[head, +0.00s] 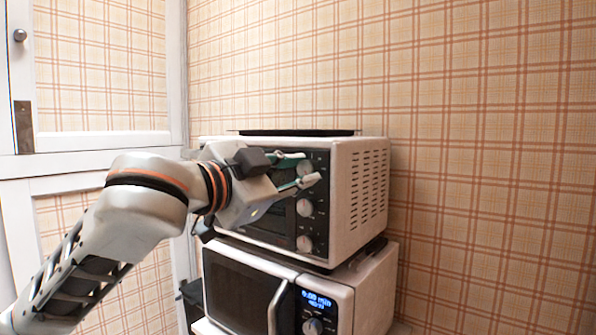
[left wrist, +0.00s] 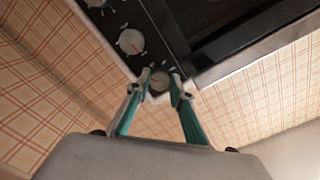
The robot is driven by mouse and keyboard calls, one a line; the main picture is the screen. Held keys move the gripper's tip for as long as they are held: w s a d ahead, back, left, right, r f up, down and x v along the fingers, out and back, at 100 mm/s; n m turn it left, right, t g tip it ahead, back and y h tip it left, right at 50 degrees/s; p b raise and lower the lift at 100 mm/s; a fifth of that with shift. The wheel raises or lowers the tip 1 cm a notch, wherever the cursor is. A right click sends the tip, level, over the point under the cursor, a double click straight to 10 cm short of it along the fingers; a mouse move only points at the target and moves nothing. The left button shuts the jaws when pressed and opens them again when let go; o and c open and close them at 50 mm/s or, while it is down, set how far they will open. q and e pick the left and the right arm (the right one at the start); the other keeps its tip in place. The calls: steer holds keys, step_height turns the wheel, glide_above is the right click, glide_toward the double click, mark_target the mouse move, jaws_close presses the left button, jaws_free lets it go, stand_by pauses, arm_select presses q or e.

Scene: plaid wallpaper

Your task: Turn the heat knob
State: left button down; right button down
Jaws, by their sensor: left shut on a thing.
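A white toaster oven (head: 343,160) stands on a microwave. Its dark control panel carries a column of three round knobs. The top knob (head: 304,168) sits between the fingers of my left gripper (head: 307,168). In the left wrist view the teal fingers of the left gripper (left wrist: 160,88) are closed on the sides of this knob (left wrist: 160,79). The middle knob (head: 305,207) and the bottom knob (head: 304,243) are free. The middle knob also shows in the left wrist view (left wrist: 131,42). The knob labels are too small to read. My right gripper is not in view.
The microwave (head: 342,302) below has a lit blue display, a dial and a door handle (head: 277,306). A dark flat tray (head: 297,132) lies on top of the oven. A plaid wall (head: 480,150) is close behind, and a white door (head: 90,142) is at left.

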arm_select(q)
steer(key=shift+n, duration=1)
steer(key=c, duration=2)
jaws_free()
steer(key=shift+c, duration=0.2)
steer(key=v, duration=1.2)
